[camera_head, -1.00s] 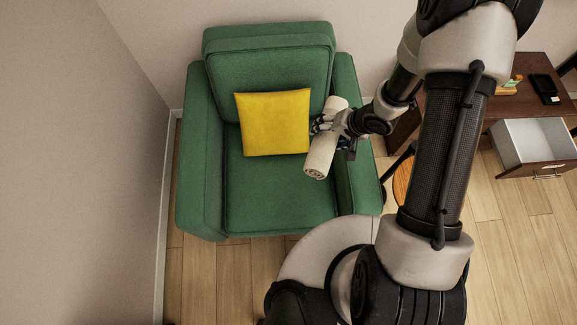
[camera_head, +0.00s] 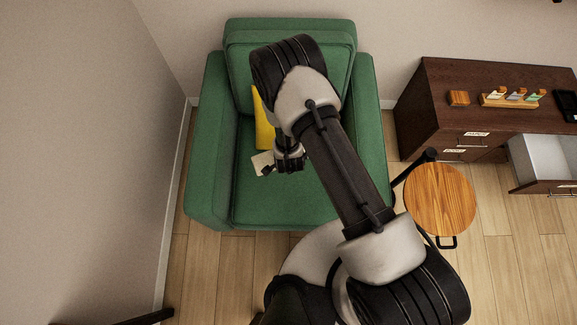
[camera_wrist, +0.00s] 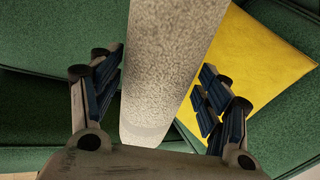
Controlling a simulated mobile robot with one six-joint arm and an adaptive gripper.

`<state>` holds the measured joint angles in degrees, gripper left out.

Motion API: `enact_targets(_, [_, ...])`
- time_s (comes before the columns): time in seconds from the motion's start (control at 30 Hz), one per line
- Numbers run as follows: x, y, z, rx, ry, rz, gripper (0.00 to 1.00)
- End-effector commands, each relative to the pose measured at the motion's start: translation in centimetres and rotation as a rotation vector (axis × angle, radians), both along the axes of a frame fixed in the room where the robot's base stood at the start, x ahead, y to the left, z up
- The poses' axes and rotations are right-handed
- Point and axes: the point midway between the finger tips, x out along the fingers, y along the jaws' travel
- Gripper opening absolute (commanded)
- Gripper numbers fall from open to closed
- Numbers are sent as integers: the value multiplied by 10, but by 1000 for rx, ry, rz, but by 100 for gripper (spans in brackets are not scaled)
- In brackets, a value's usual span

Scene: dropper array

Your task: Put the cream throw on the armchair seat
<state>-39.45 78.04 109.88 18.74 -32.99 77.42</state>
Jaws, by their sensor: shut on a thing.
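The cream throw (camera_wrist: 165,70) is a rolled cylinder between the finger pads of my gripper (camera_wrist: 160,95) in the wrist view. My gripper is shut on it. In the head view, one end of the throw (camera_head: 262,163) shows left of my gripper (camera_head: 277,166), over the seat; my arm hides the rest. The green armchair (camera_head: 208,165) stands against the wall, and its seat (camera_head: 265,205) lies below the gripper. I cannot tell whether the throw touches the seat.
A yellow cushion (camera_head: 262,125) leans on the backrest, mostly behind my arm; it also shows in the wrist view (camera_wrist: 262,65). A round wooden stool (camera_head: 440,200) stands right of the chair. A dark desk (camera_head: 440,95) has an open drawer (camera_head: 540,160). The front of the seat is clear.

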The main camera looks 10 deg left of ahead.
Motion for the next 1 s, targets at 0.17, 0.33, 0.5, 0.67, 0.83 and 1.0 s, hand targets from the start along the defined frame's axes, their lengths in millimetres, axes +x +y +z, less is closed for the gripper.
enact_targets(0.17, [-1,-1,-56,-1,3,1,39])
enact_targets(0.33, [0,-1,-99,-1,1,2,39])
enact_targets(0.5, [1,0,-124,0,-1,2,39])
enact_targets(0.67, [1,0,-132,0,0,2,39])
enact_targets(0.83, [0,-1,-156,-1,1,2,39])
enact_targets(1.0, [0,0,-172,0,0,2,39])
